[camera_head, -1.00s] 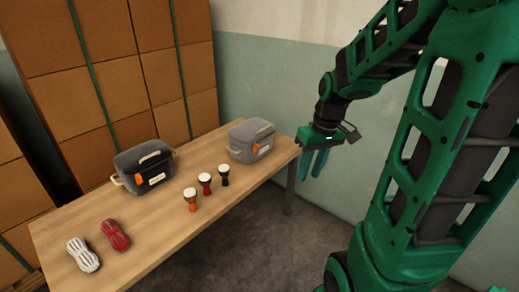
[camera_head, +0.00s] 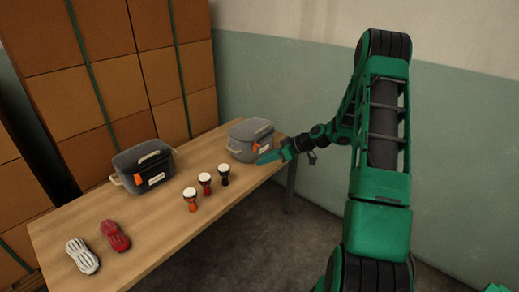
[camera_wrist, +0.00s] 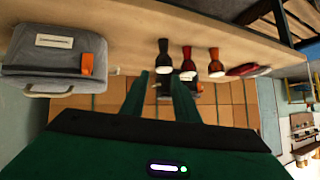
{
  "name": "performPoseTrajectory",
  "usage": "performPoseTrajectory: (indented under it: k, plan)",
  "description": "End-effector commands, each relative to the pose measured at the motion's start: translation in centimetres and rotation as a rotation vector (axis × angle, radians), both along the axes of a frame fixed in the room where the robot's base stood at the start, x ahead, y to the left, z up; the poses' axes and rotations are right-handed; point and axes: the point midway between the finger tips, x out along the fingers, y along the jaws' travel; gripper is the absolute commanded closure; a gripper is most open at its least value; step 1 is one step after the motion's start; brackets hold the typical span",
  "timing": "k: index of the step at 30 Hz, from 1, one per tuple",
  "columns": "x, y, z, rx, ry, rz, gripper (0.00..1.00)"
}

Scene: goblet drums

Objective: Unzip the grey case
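The grey case (camera_head: 246,143) stands upright at the far right end of the table. It has a lid handle, a white label and an orange tab (camera_head: 256,148) on its front. It looks shut. In the wrist view the grey case (camera_wrist: 55,58) is upside down at left, with its orange tab (camera_wrist: 87,64) hanging beside the label. My gripper (camera_head: 265,157) is in front of the case's lower right front. Its fingers (camera_wrist: 161,77) are apart with nothing between them, pointing along the table and not at the tab. In the head view I cannot tell whether they touch the case.
A darker grey case (camera_head: 145,165) with an orange tab stands on the table (camera_head: 140,215) at left. Three small goblet drums (camera_head: 205,183) stand between the cases. A red shaker-like object (camera_head: 115,236) and a white one (camera_head: 82,256) lie near the left end. Stacked boxes (camera_head: 120,80) stand behind.

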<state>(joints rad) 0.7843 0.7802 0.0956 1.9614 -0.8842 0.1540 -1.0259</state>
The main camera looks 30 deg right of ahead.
Motion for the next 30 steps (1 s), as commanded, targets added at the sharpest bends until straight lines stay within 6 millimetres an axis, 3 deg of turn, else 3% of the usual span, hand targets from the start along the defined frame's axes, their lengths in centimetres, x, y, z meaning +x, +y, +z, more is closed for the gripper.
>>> performPoseTrajectory:
  k: [1, 9, 19, 24, 30]
  plan:
    - [0.8, -0.7, -1.0, 0.026, -0.044, -0.009, 0.72]
    - [4.3, -4.6, -3.6, 0.126, -0.329, -0.096, 0.72]
    - [5.5, -10.5, -5.6, 0.182, -0.589, -0.279, 0.72]
    - [5.5, -11.7, -5.8, 0.185, -0.628, -0.316, 0.72]
    - [7.2, -11.3, -5.8, 0.183, -0.632, -0.317, 0.72]
